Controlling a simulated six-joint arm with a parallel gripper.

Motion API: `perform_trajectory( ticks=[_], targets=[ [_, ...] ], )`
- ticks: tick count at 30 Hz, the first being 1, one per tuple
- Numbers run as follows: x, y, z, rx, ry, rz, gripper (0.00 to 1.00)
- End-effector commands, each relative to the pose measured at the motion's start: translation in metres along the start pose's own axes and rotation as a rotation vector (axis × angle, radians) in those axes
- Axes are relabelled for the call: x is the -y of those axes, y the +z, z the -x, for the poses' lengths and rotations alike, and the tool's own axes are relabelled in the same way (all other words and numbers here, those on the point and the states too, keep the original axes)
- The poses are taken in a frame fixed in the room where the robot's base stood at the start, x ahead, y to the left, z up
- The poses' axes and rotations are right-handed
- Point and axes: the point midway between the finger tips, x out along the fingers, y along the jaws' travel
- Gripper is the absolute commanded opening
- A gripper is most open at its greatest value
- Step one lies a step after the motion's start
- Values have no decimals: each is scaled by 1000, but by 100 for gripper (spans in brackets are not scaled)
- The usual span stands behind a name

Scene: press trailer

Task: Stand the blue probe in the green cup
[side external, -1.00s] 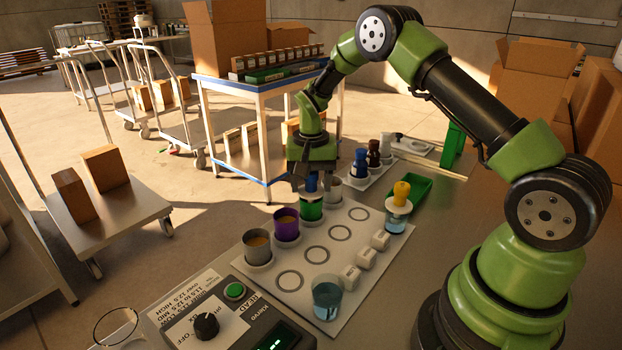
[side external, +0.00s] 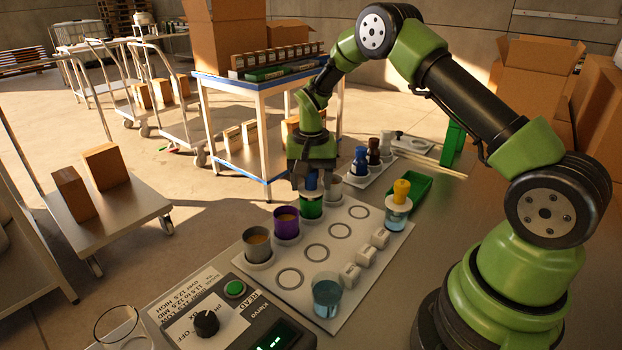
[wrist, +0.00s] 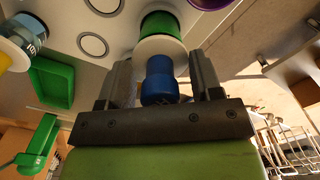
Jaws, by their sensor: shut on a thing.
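The blue probe (side external: 311,182) is between the fingers of my gripper (side external: 313,187), which is shut on it. The green cup (side external: 311,208) stands on the white board, directly below. In the wrist view the probe's blue cap (wrist: 159,80) shows between the two fingers. A white disc (wrist: 158,47) lies past the cap, at the mouth of the green cup (wrist: 160,24). The probe looks upright and in line with the cup. Its lower end is hidden, so I cannot tell how deep it sits.
A purple cup (side external: 286,224) and a grey cup (side external: 257,244) stand left of the green cup. Another pale cup (side external: 333,189) is close on its right. A yellow-capped probe (side external: 401,190) stands in a clear beaker. The meter (side external: 226,317) is in front.

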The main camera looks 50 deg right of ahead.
Motion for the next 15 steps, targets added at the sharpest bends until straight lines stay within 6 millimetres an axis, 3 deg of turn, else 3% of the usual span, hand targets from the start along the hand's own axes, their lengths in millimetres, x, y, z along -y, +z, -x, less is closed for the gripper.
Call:
perform_trajectory(
  ticks=[15],
  targets=[
    [0,0,-10,0,0,0,34]
  ],
)
